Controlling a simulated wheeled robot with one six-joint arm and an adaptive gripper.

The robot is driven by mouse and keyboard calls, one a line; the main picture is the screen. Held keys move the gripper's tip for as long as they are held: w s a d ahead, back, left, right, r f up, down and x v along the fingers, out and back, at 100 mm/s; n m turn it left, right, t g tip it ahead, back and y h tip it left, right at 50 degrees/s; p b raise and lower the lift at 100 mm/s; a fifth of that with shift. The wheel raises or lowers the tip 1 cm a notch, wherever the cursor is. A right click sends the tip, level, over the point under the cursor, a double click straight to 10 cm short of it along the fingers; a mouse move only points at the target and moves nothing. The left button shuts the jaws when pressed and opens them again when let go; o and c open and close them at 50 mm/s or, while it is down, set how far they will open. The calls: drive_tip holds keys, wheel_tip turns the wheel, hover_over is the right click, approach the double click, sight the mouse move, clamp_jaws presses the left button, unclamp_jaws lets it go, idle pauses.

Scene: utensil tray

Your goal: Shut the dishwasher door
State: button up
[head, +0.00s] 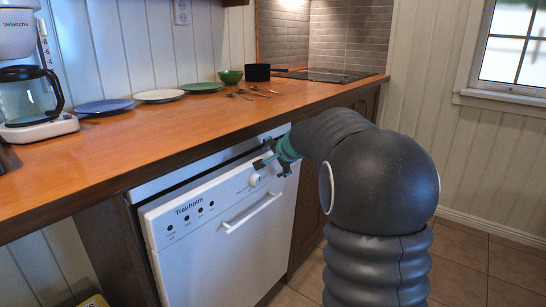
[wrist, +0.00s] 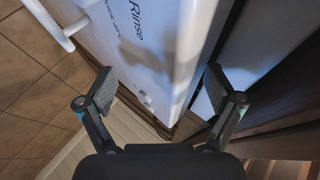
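The dishwasher door (head: 225,232) is white with a handle bar, a knob and small buttons. In the head view it leans slightly open, with its top edge out from the white dishwasher body (head: 180,180) under the counter. My gripper (head: 272,165) is at the door's upper right corner, near the knob. In the wrist view my gripper (wrist: 162,82) is open, its two fingers spread apart. The door (wrist: 165,50) shows between them, one finger on the front side and one toward the gap behind. I cannot tell whether either finger touches it.
The wooden counter (head: 150,135) runs above the door, close over my gripper. A coffee maker (head: 30,85), plates (head: 160,96), a green bowl (head: 231,76) and several utensils stand on it. The tiled floor (head: 470,260) to the right is clear.

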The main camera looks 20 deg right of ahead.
idle(0.3)
drive_tip(key=shift+s+r, duration=0.1)
drive_tip(key=v, duration=1.2)
